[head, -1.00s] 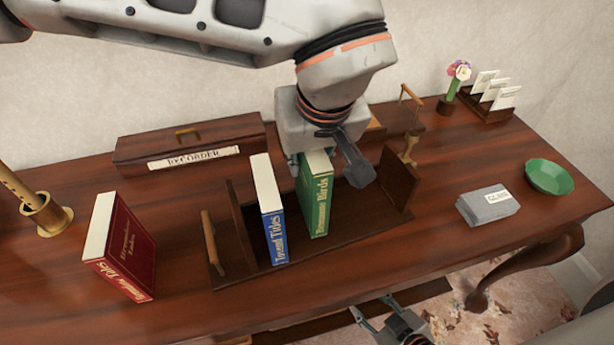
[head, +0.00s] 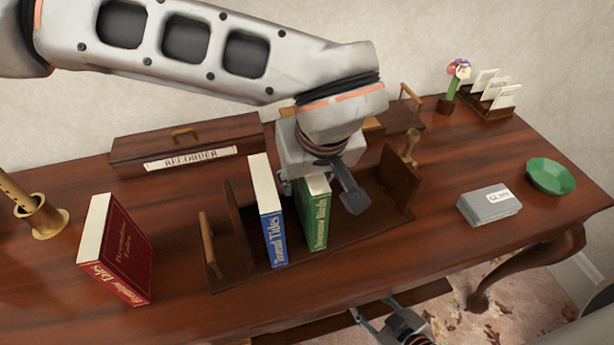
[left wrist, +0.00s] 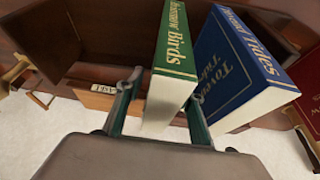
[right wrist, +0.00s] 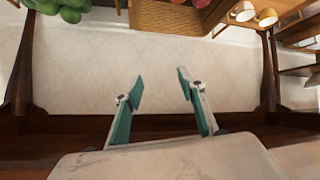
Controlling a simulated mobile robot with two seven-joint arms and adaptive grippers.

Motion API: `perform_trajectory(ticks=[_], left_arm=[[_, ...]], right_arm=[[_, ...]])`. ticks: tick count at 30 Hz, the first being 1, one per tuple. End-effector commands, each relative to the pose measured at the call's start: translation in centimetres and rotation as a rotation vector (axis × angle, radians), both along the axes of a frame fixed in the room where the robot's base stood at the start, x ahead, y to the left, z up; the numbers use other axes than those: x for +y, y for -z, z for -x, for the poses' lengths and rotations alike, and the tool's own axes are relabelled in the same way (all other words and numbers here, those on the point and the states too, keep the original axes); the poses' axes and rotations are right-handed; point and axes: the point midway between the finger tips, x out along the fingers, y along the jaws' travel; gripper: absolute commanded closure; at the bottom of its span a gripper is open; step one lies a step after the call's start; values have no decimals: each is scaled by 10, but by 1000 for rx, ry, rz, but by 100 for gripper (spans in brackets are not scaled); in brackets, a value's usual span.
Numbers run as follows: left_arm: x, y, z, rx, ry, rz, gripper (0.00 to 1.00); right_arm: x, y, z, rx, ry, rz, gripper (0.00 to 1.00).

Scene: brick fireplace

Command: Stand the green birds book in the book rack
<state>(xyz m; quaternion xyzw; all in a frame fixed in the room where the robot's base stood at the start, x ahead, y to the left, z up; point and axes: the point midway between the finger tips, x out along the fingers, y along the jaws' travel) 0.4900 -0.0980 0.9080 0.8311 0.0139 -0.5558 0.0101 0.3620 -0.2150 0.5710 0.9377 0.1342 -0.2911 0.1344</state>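The green birds book (head: 314,218) stands upright in the dark wooden book rack (head: 375,222), just right of the blue book (head: 268,215), with a narrow gap between them. My left gripper (head: 318,180) is above and behind the green book. In the left wrist view, the open fingers (left wrist: 158,105) straddle the green book (left wrist: 173,50), with a visible gap on the left side; contact on the right side is unclear. The blue book (left wrist: 235,65) stands beside it. My right gripper (right wrist: 158,90) is open and empty, low in front of the desk (head: 180,290).
A red book (head: 118,250) stands left of the rack, near a brass pot (head: 42,215). A recorder box (head: 185,145) lies behind. Grey cards (head: 489,206), a green bowl (head: 550,175), a flower vase (head: 450,98) and a letter holder (head: 490,100) are at right.

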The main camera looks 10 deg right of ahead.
Motion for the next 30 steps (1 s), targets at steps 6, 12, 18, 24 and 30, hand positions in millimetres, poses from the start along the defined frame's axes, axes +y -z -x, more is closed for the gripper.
perform_trajectory(ticks=[6,12,18,24,30], left_arm=[[0,-2,0,0,0,0,63],[0,-25,7,-6,1,0,63],[-1,-65,23,-8,0,0,63],[-1,-97,37,-6,0,0,63],[-2,-113,45,-3,1,0,63]], right_arm=[[1,3,6,11,3,-4,60],[2,-2,5,8,8,-6,60],[-1,-2,5,13,11,0,60],[-1,-8,3,6,14,-8,60],[0,-9,4,6,13,-13,60]])
